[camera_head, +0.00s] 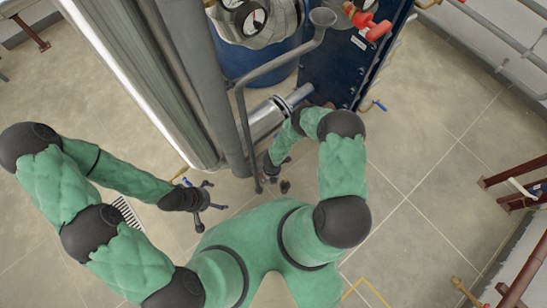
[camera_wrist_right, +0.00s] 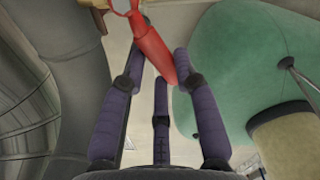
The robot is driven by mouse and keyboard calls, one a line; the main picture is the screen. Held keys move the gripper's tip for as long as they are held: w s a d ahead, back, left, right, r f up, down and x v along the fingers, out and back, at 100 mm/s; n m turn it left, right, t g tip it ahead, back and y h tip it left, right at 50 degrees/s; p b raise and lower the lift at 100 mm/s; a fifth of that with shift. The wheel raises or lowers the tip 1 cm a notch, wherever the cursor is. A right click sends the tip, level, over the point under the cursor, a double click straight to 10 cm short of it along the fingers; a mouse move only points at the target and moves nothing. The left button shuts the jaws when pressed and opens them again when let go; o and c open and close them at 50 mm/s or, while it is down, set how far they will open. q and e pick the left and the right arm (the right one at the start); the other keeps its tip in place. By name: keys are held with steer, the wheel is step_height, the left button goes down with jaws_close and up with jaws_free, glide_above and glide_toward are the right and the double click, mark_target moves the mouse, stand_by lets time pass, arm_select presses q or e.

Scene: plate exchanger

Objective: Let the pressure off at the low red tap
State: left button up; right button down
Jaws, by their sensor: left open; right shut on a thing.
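In the right wrist view, the red handle (camera_wrist_right: 152,48) of the low tap slants down between the fingers of my right gripper (camera_wrist_right: 160,62). Those fingers are closed on it. The tap's brass body (camera_wrist_right: 90,4) shows only in part at the top edge. In the head view, my right gripper (camera_head: 273,172) points down beside a thin grey pipe, low in front of the exchanger. The low tap cannot be made out there. My left gripper (camera_head: 207,202) is open and empty, with its fingers spread, above the floor to the left.
Thick grey pipes (camera_head: 195,80) rise left of the right gripper. The tiled floor (camera_head: 430,150) to the right is clear.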

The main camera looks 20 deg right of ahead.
steer(key=shift+w+a+m, duration=0.3)
steer(key=shift+w+m, duration=0.4)
steer(key=shift+m, duration=0.65)
steer(key=shift+w+a+m, duration=0.3)
steer(key=shift+w+m, duration=0.35)
steer(key=shift+m, duration=0.7)
steer(key=c, duration=0.9)
jaws_free()
